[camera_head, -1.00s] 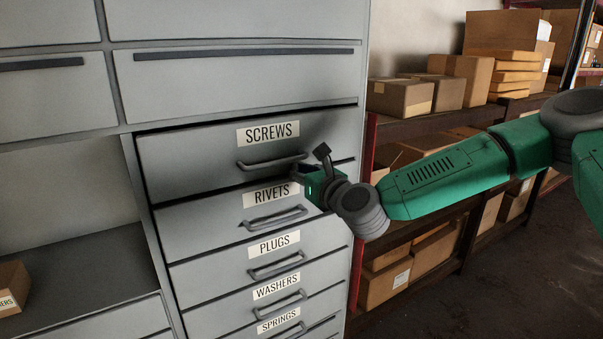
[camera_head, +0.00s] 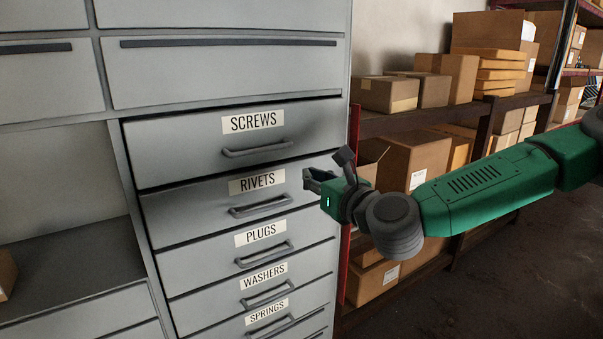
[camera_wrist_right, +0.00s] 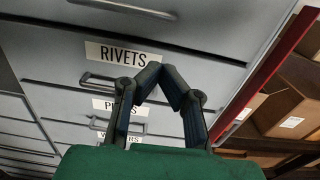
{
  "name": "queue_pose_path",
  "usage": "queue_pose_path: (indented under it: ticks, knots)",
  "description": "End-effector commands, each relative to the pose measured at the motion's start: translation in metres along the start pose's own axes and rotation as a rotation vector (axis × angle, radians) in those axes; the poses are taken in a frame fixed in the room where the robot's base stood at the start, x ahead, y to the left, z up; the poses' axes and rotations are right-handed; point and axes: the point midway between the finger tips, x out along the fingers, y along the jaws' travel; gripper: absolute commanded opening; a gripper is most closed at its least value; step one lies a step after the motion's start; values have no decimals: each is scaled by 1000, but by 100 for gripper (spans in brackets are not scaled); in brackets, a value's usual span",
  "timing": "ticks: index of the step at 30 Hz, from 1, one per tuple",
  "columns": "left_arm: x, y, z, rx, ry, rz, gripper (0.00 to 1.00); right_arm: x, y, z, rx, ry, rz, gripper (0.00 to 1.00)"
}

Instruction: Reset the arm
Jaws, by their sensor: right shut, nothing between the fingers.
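My right arm comes in from the right in the head view, with green links and grey joints. Its gripper (camera_head: 309,180) is in front of the right side of the rivets drawer (camera_head: 200,207), apart from the drawer handles. In the right wrist view the dark fingers (camera_wrist_right: 172,76) come together at their tips with nothing between them, so the gripper is shut and empty. The screws drawer (camera_head: 180,150) above has its handle (camera_head: 258,149) free. My left gripper is not in view.
The grey cabinet also has drawers labelled plugs (camera_head: 200,260), washers and springs. To the right, shelves (camera_head: 400,118) with a red post (camera_head: 347,255) hold several cardboard boxes (camera_head: 388,94). An open cabinet shelf (camera_head: 80,262) is at the left. Dark floor (camera_head: 500,290) is clear at lower right.

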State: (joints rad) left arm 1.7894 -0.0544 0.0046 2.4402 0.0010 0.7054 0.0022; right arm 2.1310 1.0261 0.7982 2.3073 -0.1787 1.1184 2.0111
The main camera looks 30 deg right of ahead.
Motion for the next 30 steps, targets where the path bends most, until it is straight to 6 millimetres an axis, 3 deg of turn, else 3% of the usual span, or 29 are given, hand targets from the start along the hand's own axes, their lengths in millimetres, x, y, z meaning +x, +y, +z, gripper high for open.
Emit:
queue_pose_path:
  ticks: [4, 12, 14, 16, 20, 23, 27, 30]
  knots:
    - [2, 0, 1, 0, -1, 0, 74, -16, -3, -1, 3, 0, -1, 0]
    - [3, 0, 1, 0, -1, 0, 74, -21, -1, -3, -7, 6, 3, 0]
    - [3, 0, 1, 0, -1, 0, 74, -22, 5, -11, -38, 23, 18, 0]
    - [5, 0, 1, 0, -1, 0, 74, -24, 20, -32, -119, 67, 57, 0]
    - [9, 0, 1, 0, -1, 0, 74, -37, 63, -101, -399, 197, 201, 0]
    - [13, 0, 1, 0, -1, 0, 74, -62, 94, -168, -680, 303, 367, 0]
    - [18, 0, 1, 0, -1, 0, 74, -116, 120, -258, -1080, 405, 654, 0]
    - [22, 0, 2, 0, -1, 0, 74, -166, 125, -318, -1371, 436, 907, 0]
